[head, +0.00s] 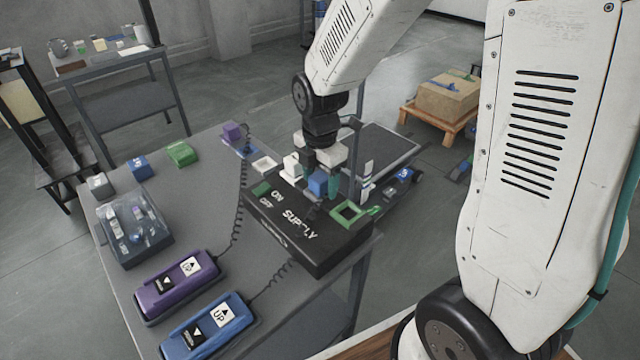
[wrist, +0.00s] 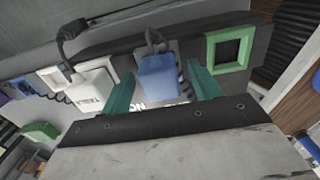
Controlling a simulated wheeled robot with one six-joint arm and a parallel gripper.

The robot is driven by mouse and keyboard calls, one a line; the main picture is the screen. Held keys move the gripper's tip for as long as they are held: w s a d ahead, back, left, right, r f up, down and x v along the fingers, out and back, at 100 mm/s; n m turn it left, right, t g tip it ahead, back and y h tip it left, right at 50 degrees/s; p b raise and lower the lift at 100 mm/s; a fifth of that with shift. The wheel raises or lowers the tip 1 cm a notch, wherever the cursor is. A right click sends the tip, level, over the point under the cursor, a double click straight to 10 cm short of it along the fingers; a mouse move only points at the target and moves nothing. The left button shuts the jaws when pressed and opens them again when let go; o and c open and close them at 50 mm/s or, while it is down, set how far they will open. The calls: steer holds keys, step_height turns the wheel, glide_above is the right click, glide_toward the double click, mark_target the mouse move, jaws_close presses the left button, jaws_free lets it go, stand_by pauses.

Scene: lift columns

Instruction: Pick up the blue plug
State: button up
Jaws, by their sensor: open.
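The blue plug (head: 317,183) stands at the back of the black supply box (head: 290,236), with a dark cord at its top. In the wrist view the blue plug (wrist: 157,78) sits between the two teal fingers of my gripper (wrist: 162,88), which is open. A gap shows on each side of the plug, wider on its right. In the head view my gripper (head: 320,184) points down around the plug, and one teal finger shows right of it. The fingertip depth is hard to judge.
A white plug (wrist: 92,92) stands close left of the blue one. A green square frame (wrist: 229,49) is to the right. Purple (head: 178,285) and blue (head: 208,325) handsets with coiled cords, a clear bin (head: 134,230) and small blocks share the grey table (head: 205,190).

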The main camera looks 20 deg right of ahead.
mark_target(320, 176)
steer(key=c, duration=1)
steer(key=shift+r, duration=0.15)
steer(key=shift+r, duration=0.6)
step_height(320, 176, up, 2)
steer(key=shift+r, duration=0.15)
steer(key=s+a+r, duration=0.2)
steer(key=s+a, duration=0.1)
steer(key=a, duration=1.2)
steer(key=shift+a, duration=0.35)
